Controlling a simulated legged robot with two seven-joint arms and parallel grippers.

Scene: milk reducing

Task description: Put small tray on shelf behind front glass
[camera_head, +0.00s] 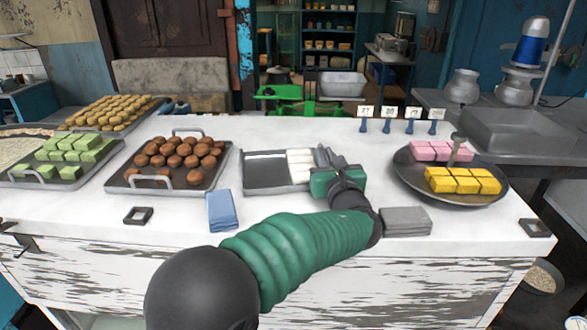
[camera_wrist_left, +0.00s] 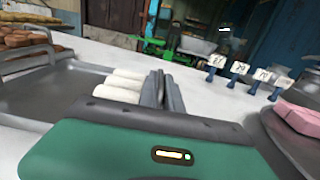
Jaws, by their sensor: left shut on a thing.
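The small metal tray (camera_head: 262,172) lies on the white counter at mid-picture in the head view, with several white rolls (camera_head: 300,165) at its right end. In the left wrist view the tray (camera_wrist_left: 75,85) is at left, and the white rolls (camera_wrist_left: 122,88) lie beside my fingers. My left gripper (camera_head: 326,160) is at the tray's right end, its fingers (camera_wrist_left: 165,92) shut on the tray's edge. The exact grip is partly hidden by the green hand body. My right gripper is not in view. I cannot make out a front glass or shelf behind it.
Trays of brown balls (camera_head: 172,160) and green blocks (camera_head: 72,158) stand left. A round plate (camera_head: 410,182) of pink and yellow sweets is right. Price tags (camera_head: 387,112) stand behind. Blue cloths (camera_head: 222,210) and a grey stack (camera_head: 404,221) lie near the front edge.

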